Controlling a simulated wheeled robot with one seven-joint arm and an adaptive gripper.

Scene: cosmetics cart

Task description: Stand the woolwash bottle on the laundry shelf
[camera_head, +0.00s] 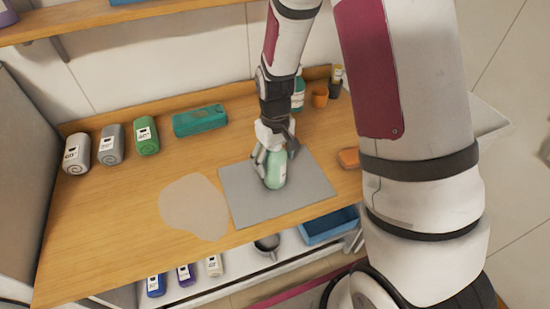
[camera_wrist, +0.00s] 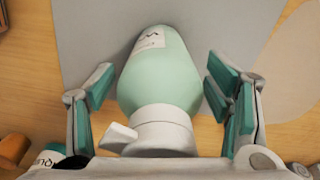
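The pale green bottle (camera_head: 276,172) stands on a grey mat (camera_head: 311,193) on the wooden counter. In the wrist view the bottle (camera_wrist: 160,75) has a white collar and spout and a white label, only partly readable. My gripper (camera_head: 274,153) is above and around the bottle's upper part. In the wrist view my gripper (camera_wrist: 160,70) is open, one finger on each side, with a small gap at both sides. A wooden shelf (camera_head: 100,20) runs along the wall at upper left, with a purple item at its end; whether it is the laundry shelf I cannot tell.
A teal box (camera_head: 200,120) lies behind. A green bottle (camera_head: 298,92), orange cup (camera_head: 320,96) and orange block (camera_head: 349,158) are near the right side. A pale patch (camera_head: 195,207) lies left of the mat.

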